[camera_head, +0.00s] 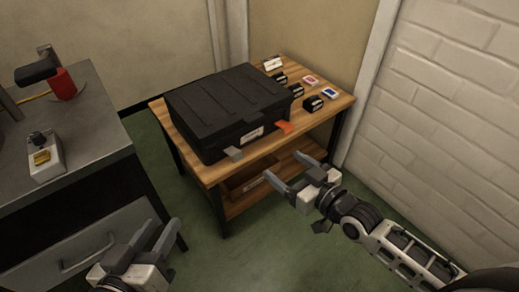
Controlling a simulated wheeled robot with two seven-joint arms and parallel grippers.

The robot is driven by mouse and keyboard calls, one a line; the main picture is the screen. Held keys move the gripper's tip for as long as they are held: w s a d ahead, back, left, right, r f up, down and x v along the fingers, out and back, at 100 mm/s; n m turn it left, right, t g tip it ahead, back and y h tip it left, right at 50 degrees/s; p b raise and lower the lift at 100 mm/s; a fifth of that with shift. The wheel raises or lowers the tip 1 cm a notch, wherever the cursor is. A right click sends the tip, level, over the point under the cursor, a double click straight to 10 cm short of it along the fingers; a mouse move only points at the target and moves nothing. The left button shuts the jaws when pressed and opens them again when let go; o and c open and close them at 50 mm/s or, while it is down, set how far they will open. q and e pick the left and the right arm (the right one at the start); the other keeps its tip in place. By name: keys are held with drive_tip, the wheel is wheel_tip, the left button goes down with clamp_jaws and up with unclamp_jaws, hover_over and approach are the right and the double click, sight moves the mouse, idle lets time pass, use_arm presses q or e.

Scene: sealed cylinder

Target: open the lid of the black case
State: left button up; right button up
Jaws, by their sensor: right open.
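The black case (225,100) lies on the wooden table with its lid down. Its front side carries a grey latch (233,154), an orange latch (284,127) and a pale label between them. My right gripper (288,171) is open and empty, in front of the table and below the case's front edge, apart from the case. My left gripper (158,238) is at the lower left, in front of the grey cabinet and well away from the case; its two fingers show a gap and nothing between them.
The wooden table (212,174) has a lower shelf holding a box. Several small black boxes (313,103) and cards stand right of the case. A grey cabinet (95,125) at left bears a red cylinder (62,84) and a small device (45,157). A white brick wall bounds the right.

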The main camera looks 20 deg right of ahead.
drive_tip(key=t+b, duration=0.2)
drive_tip(key=b, duration=0.2)
approach(256, 120)
drive_tip(key=b+x, duration=0.6)
drive_tip(key=x, duration=0.1)
drive_tip(key=shift+f, duration=0.1)
use_arm(q)
drive_tip(key=shift+w+d+r+m+t+h, duration=0.3)
drive_tip(key=shift+r+t+h, duration=0.2)
drive_tip(key=shift+t+h, duration=0.2)
drive_tip(key=shift+w+d+r+m+t+h, duration=0.15)
drive_tip(key=shift+w+r+m+t+h, duration=0.35)
drive_tip(key=shift+t+h, duration=0.2)
drive_tip(key=shift+w+d+r+m+t+h, duration=0.3)
drive_tip(key=shift+r+t+h, duration=0.3)
drive_tip(key=shift+t, duration=0.2)
use_arm(e)
drive_tip(key=shift+w+a, duration=0.2)
drive_tip(key=shift+w, duration=0.5)
use_arm(q)
drive_tip(key=shift+s, duration=0.1)
